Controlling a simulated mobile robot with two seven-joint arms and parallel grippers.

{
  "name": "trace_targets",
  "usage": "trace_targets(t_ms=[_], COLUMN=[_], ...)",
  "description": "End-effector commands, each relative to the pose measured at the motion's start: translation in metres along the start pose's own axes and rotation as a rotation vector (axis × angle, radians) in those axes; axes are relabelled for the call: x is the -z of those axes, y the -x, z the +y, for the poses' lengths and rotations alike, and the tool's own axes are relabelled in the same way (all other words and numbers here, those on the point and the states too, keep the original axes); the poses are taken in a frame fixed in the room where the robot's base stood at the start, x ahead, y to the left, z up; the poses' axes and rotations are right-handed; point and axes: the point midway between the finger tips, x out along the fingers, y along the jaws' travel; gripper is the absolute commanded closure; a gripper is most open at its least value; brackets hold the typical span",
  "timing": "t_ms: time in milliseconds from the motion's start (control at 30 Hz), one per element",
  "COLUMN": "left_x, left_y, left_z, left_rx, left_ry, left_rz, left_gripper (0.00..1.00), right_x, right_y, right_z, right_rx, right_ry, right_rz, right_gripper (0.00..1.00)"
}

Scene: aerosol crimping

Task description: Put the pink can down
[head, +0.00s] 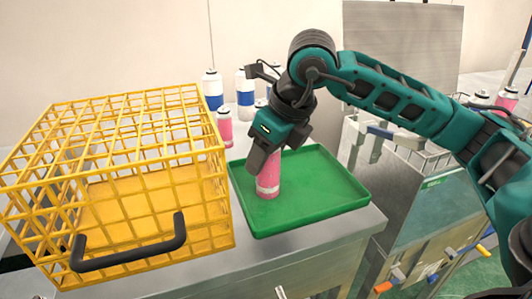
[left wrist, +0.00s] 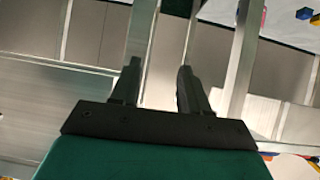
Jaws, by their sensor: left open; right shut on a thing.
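The pink can (head: 268,181) stands upright at the left part of the green tray (head: 325,205). My right gripper (head: 266,160) reaches down from above and is shut on the can's upper part, which its fingers partly hide. The can's base appears at the tray floor, but I cannot tell if it touches. My left gripper (left wrist: 155,85) shows only in the left wrist view, with its two fingers apart and nothing between them.
A yellow wire crate (head: 150,185) with a black handle stands left of the tray. Blue-and-white cans (head: 245,90) and another pink can (head: 224,125) stand behind. A metal machine (head: 400,180) is at the right. The tray's right half is clear.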

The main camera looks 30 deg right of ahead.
Motion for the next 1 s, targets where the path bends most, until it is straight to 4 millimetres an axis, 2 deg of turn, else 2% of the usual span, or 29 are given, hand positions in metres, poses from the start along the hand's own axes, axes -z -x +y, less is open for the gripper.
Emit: trace_targets(t_ms=[33,300,633,767,1000], left_x=[-0.002,-0.001,0.005,0.008,0.017], left_y=[-0.001,-0.001,0.003,0.004,0.01], left_z=[0.0,0.0,0.001,0.002,0.002], left_rx=[0.0,0.001,0.001,0.001,0.0], left_ry=[0.0,0.001,0.008,0.009,0.008], left_rz=[0.0,0.0,0.002,0.004,0.004], left_gripper=[0.55,0.55,0.55,0.55,0.55], right_x=[0.001,0.0,-0.002,-0.003,-0.003], right_y=[-0.001,-0.001,0.006,0.027,0.081], right_z=[0.0,0.0,0.0,0.0,0.0], right_rx=[0.0,-0.001,0.0,0.002,0.001], right_ry=[0.0,0.0,0.0,0.0,0.001], right_rz=[0.0,0.001,0.0,-0.004,-0.004], right_gripper=[0.48,0.24,0.24,0.24,0.24])
